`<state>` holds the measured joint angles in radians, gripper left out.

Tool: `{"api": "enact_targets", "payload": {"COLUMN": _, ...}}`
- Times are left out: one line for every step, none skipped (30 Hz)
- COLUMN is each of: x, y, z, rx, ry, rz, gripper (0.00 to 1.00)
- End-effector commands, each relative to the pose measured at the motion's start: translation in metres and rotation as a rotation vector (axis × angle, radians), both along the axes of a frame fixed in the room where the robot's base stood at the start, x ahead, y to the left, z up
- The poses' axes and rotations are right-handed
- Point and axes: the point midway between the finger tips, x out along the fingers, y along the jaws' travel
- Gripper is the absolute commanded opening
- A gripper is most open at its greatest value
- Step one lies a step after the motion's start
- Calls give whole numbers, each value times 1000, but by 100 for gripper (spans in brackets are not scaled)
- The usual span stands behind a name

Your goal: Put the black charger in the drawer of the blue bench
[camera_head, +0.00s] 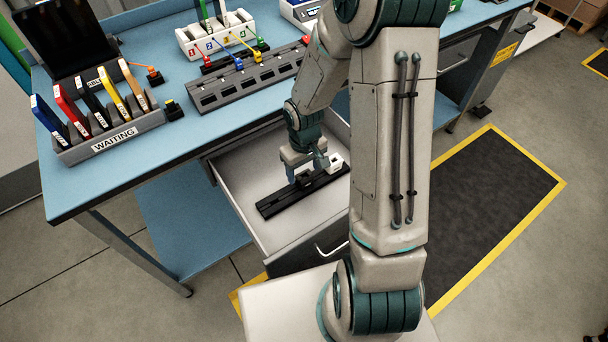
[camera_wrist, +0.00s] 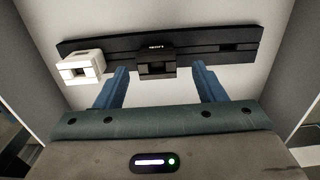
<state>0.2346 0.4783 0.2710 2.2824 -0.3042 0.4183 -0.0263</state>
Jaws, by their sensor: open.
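The drawer (camera_head: 262,222) of the blue bench (camera_head: 85,190) is pulled open. A long black rail (camera_head: 278,202) lies on its floor, and it also shows in the wrist view (camera_wrist: 210,41). The black charger (camera_wrist: 155,59), a small dark block, sits at the middle of the rail. A white block (camera_wrist: 82,67) sits at the rail's left end in the wrist view. My gripper (camera_wrist: 161,71) is open inside the drawer, with one blue finger on each side of the black charger.
A WAITING rack (camera_head: 110,135) with several coloured items stands on the bench top. A grey slotted rail (camera_head: 245,80) and a white numbered box (camera_head: 215,35) lie behind the drawer. The drawer's side walls stand close around my gripper.

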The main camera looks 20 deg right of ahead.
Motion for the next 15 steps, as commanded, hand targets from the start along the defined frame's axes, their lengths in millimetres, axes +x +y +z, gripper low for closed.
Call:
{"api": "enact_targets", "payload": {"x": 2, "y": -1, "z": 14, "rx": -1, "ry": -7, "rz": -3, "gripper": 64}}
{"api": "enact_targets", "payload": {"x": 2, "y": -1, "z": 20, "rx": -1, "ry": -7, "rz": -3, "gripper": 64}}
{"api": "enact_targets", "payload": {"x": 2, "y": -2, "z": 28, "rx": -1, "ry": -8, "rz": -5, "gripper": 64}}
{"api": "enact_targets", "payload": {"x": 2, "y": -2, "z": 34, "rx": -1, "ry": -7, "rz": -3, "gripper": 64}}
{"api": "enact_targets", "payload": {"x": 2, "y": -1, "z": 39, "rx": -2, "ry": -8, "rz": -2, "gripper": 64}}
{"api": "enact_targets", "payload": {"x": 2, "y": -1, "z": 46, "rx": -2, "ry": -8, "rz": -3, "gripper": 64}}
{"api": "enact_targets", "payload": {"x": 2, "y": -1, "z": 50, "rx": -1, "ry": -8, "rz": -3, "gripper": 64}}
{"api": "enact_targets", "payload": {"x": 2, "y": -1, "z": 55, "rx": -2, "ry": -7, "rz": -2, "gripper": 64}}
{"api": "enact_targets", "payload": {"x": 2, "y": -1, "z": 60, "rx": -2, "ry": -7, "rz": -2, "gripper": 64}}
{"api": "enact_targets", "payload": {"x": 2, "y": -1, "z": 63, "rx": -1, "ry": -7, "rz": -3, "gripper": 64}}
{"api": "enact_targets", "payload": {"x": 2, "y": -1, "z": 65, "rx": -1, "ry": -6, "rz": -3, "gripper": 64}}
{"api": "enact_targets", "payload": {"x": 2, "y": -1, "z": 68, "rx": -1, "ry": -6, "rz": -1, "gripper": 64}}
{"api": "enact_targets", "payload": {"x": 2, "y": -1, "z": 70, "rx": -1, "ry": -6, "rz": 0, "gripper": 64}}
{"api": "enact_targets", "payload": {"x": 2, "y": -1, "z": 72, "rx": -2, "ry": -6, "rz": 0, "gripper": 64}}
{"api": "enact_targets", "payload": {"x": 1, "y": -1, "z": 75, "rx": -3, "ry": -7, "rz": 0, "gripper": 64}}
